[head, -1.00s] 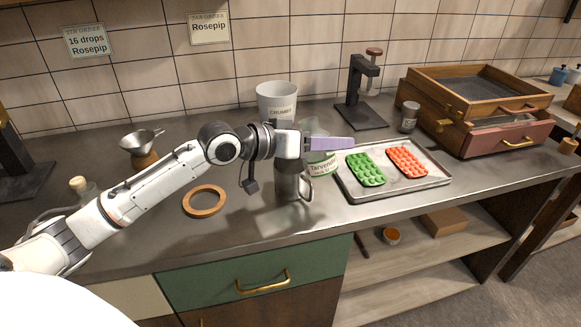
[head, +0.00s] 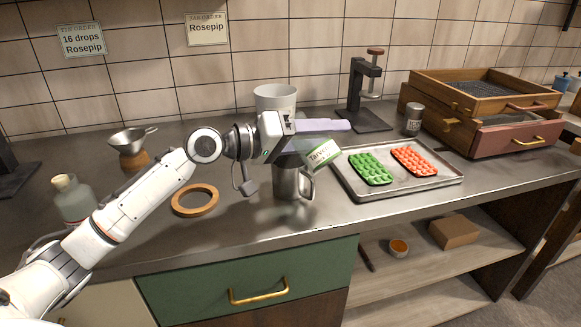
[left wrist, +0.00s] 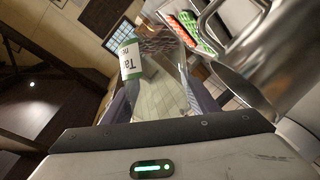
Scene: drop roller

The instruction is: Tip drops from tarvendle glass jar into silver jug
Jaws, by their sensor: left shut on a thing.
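The Tarvendle glass jar (head: 321,156), with a green and white label, is held in my left gripper (head: 318,137) above the counter. The jar is tilted steeply, and the gripper partly hides it. In the left wrist view its clear glass (left wrist: 160,90) sits between the fingers. I cannot tell whether drops are inside or falling. The silver jug (head: 288,183) stands upright on the counter just below the gripper, its handle to the right. The gripper hides part of its rim. The jug also shows large and close in the left wrist view (left wrist: 270,65). My right gripper is not in view.
A metal tray (head: 440,181) with a green mould (head: 370,168) and a red mould (head: 414,161) lies right of the jug. A white bin (head: 275,97) and a black press (head: 358,90) stand behind. A wooden ring (head: 194,201) lies left, with clear counter around it.

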